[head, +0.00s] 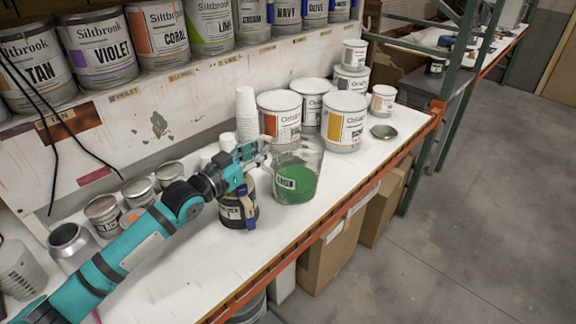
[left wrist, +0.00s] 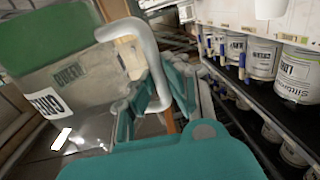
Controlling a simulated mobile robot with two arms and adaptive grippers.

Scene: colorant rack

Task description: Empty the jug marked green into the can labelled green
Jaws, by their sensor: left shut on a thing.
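A clear jug (head: 310,159) with green liquid (head: 297,183) in its lower part and a white label stands about upright near the bench's front edge; I cannot tell if its base touches the bench. My left gripper (head: 262,152) is shut on its handle, on the jug's left side. In the left wrist view the jug (left wrist: 90,85) appears turned, with its green liquid (left wrist: 55,30) at top left and its handle (left wrist: 152,60) between my fingers. A dark can (head: 238,212) stands just left of the jug, partly behind my gripper; its label is too small to read surely. My right gripper is not in view.
A paper cup stack (head: 246,112) stands behind my gripper. Small open tins (head: 138,190) line the left. Labelled cans (head: 98,48) fill the shelf above. Bare bench lies front left.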

